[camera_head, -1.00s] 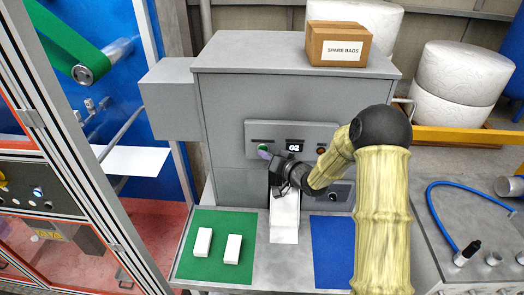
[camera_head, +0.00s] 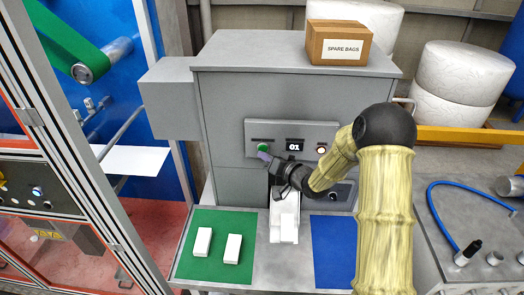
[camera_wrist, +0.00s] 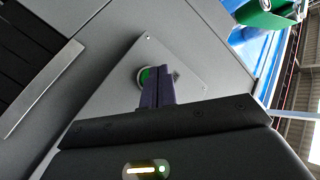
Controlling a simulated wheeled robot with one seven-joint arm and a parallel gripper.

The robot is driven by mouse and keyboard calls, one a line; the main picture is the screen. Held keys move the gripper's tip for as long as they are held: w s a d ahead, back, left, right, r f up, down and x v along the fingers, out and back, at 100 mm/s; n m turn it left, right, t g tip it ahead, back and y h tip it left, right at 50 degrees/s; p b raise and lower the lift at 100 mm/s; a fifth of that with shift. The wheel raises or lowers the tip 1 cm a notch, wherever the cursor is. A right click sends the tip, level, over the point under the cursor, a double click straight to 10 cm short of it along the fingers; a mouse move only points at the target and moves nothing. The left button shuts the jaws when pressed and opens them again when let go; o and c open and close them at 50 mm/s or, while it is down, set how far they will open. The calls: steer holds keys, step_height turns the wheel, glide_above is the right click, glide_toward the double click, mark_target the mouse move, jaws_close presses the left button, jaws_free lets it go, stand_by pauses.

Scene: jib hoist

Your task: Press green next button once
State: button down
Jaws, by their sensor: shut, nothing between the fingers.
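The green button (camera_head: 262,147) is at the left end of the grey control panel (camera_head: 318,132) on the machine's front. It also shows in the wrist view (camera_wrist: 145,75), partly covered by my fingers. My gripper (camera_head: 266,157) is shut and empty, its purple fingertips just below and right of the button. In the wrist view the fingertips (camera_wrist: 158,72) overlap the button's right side; I cannot tell whether they touch it. The display (camera_head: 295,145) right of the button seems to read 01.
A lamp or button (camera_head: 321,149) sits at the panel's right. Below, a white chute (camera_head: 278,233) appears to hold a white block (camera_head: 289,229). Two white blocks lie on the green mat (camera_head: 205,261); the blue mat (camera_head: 333,250) looks bare. A carton (camera_head: 337,43) stands on the machine.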

steer(key=shift+s, duration=0.2)
steer(key=s+b, duration=0.1)
steer(key=s, duration=0.3)
steer(key=shift+s+a, duration=0.1)
steer(key=shift+s, duration=0.25)
stand_by(0.9)
steer(key=s+d+f+g+h+b, duration=0.45)
steer(key=s+d+h, duration=0.4)
steer(key=d, duration=0.35)
steer(key=s+d+f+g+h+b, duration=0.1)
steer(key=s+d+g, duration=0.1)
steer(key=s, duration=0.6)
steer(key=s+d+f+m+g+h+b, duration=0.1)
steer(key=s+d+g, duration=0.1)
steer(key=s, duration=0.6)
steer(key=shift+s+d+f+g+h+b, duration=0.15)
steer(key=shift+s+d+g+h+b, duration=0.05)
steer(key=shift+s+g+h+b, duration=0.2)
